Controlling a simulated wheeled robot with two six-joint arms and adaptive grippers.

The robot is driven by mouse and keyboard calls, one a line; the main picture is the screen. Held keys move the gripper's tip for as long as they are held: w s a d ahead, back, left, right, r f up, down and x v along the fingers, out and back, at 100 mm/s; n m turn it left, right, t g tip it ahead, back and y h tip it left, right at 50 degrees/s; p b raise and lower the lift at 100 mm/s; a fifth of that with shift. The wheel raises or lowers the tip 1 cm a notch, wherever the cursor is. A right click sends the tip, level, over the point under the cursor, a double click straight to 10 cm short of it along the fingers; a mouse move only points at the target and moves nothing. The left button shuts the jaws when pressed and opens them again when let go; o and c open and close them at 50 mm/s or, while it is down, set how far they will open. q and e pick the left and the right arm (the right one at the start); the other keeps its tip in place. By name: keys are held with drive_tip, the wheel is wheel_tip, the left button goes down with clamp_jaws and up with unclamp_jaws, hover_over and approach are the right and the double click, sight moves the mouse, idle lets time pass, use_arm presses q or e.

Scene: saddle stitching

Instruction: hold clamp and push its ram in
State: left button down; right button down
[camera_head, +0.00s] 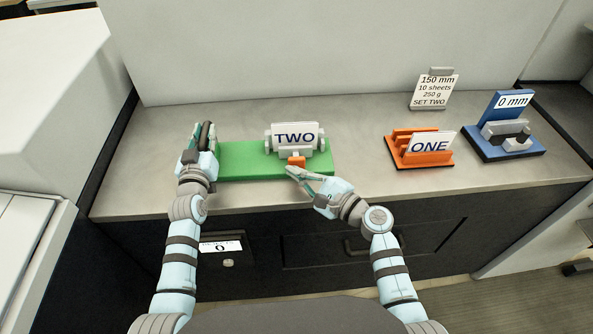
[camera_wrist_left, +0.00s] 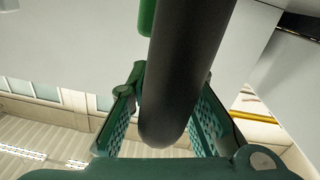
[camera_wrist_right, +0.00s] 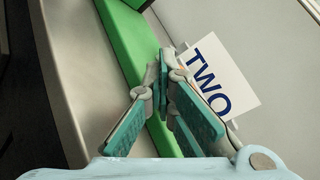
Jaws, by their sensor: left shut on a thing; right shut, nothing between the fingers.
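A long green base (camera_head: 245,160) lies on the counter, carrying a pale grey mechanism with a "TWO" card (camera_head: 295,136) towards its right end. A small orange block (camera_head: 296,161) sticks out below the card, on the near side. A dark rounded handle stands at the base's left end; it fills the middle of the left wrist view (camera_wrist_left: 185,80). My left gripper (camera_head: 203,137) is shut on this handle. My right gripper (camera_head: 290,171) is shut and empty, just in front of the orange block; I cannot tell whether they touch. Its fingers partly cover the card in the right wrist view (camera_wrist_right: 172,68).
To the right stand an orange holder (camera_head: 420,160) with a "ONE" card, a blue device (camera_head: 505,147) marked "0 mm", and a sign (camera_head: 435,91) reading "150 mm, 10 sheets". The counter between the green base and orange holder is clear. A wall rises behind.

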use_arm(q)
drive_tip(key=shift+f, duration=0.15)
use_arm(e)
drive_tip(key=shift+w, duration=0.5)
idle(0.6)
drive_tip(key=shift+s, duration=2.1)
use_arm(q)
drive_tip(key=shift+d, duration=0.1)
use_arm(e)
drive_tip(key=s, duration=0.5)
drive_tip(key=shift+a, duration=0.15)
